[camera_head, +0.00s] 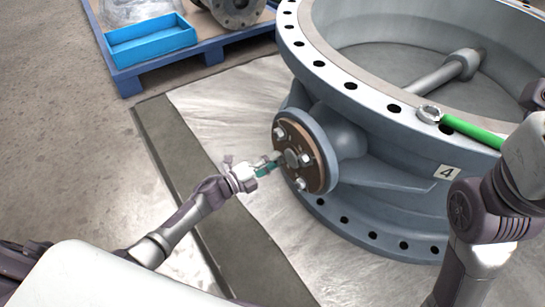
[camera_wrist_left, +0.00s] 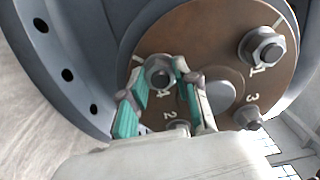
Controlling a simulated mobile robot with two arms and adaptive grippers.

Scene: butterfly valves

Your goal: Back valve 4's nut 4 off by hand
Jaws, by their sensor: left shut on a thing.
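Valve 4 (camera_head: 400,150) is a large blue-grey ring body with a white "4" label (camera_head: 447,172). Its side flange carries a round brown plate (camera_head: 318,172) with several numbered nuts around a central stub (camera_wrist_left: 222,98). Nut 4 (camera_wrist_left: 158,68) sits on its stud at the plate's upper left in the left wrist view, above the painted 4. My left gripper (camera_head: 268,166) is at the plate, its teal-padded fingers (camera_wrist_left: 158,80) closed around nut 4, one on each side. The right gripper is not in view; only parts of my right arm show.
Nut 1 (camera_wrist_left: 262,47), nut 2 (camera_wrist_left: 180,127) and nut 3 (camera_wrist_left: 247,117) are close by on the plate. A green-handled wrench (camera_head: 470,128) lies on the valve's top rim. A blue tray (camera_head: 150,43) rests on a pallet at the back left. Floor left of the valve is clear.

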